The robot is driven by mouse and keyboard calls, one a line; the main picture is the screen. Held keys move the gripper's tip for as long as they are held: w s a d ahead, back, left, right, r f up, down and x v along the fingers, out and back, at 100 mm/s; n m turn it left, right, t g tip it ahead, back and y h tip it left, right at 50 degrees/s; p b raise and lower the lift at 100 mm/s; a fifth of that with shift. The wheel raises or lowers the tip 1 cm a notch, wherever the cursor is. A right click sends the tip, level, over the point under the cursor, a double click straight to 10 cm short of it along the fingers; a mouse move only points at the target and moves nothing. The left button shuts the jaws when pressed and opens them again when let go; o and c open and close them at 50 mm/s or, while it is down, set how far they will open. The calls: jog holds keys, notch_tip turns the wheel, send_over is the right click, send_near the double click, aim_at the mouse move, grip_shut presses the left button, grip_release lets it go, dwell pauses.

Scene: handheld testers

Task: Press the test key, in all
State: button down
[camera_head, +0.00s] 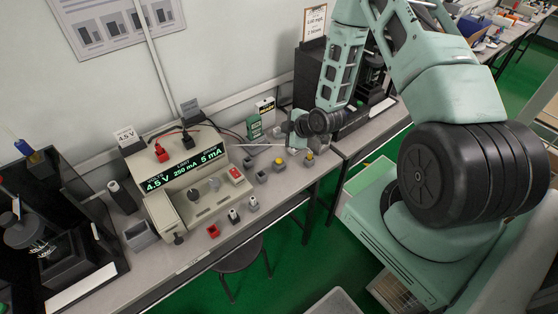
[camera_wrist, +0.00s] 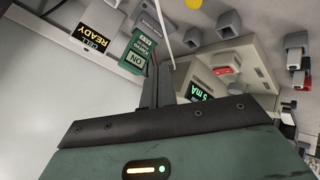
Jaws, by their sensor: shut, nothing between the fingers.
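My gripper (camera_head: 283,139) is over the right part of the bench, to the right of the grey power supply. In the wrist view its dark fingers (camera_wrist: 165,88) are together and hold nothing. The power supply (camera_head: 196,199) shows 4.5 V, 250 mA and 5 mA. A red key (camera_head: 236,174) sits at the right end of its face; it also shows in the wrist view (camera_wrist: 225,71). I cannot read which key is the test key. A small green tester (camera_head: 253,127) stands by the wall, left of my gripper; its sign reads NO or ON in the wrist view (camera_wrist: 137,60).
Several small grey blocks, one with a yellow top (camera_head: 309,155), line the bench near my gripper. A red block (camera_head: 213,231) is at the front edge. A CELL READY sign (camera_wrist: 93,38) stands beside the tester. A dark machine (camera_head: 312,75) stands behind the gripper.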

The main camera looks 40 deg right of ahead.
jog(key=shift+f, duration=0.1)
jog(key=b, duration=0.5)
send_over(282, 161)
notch_tip(282, 161, down, 8)
jog(key=shift+a+r, duration=0.15)
jog(key=shift+r, duration=0.1)
jog(key=shift+f+b, duration=0.45)
jog(key=shift+f, duration=0.15)
dwell(1.4)
jog(key=shift+f+b, duration=0.4)
jog(key=shift+b, duration=0.1)
jog(key=shift+f+b, duration=0.4)
dwell(0.5)
jog(key=shift+r, duration=0.1)
dwell(0.3)
jog(key=shift+s+r+p, duration=0.1)
jog(key=shift+r+p, duration=0.4)
jog(key=shift+r, duration=0.25)
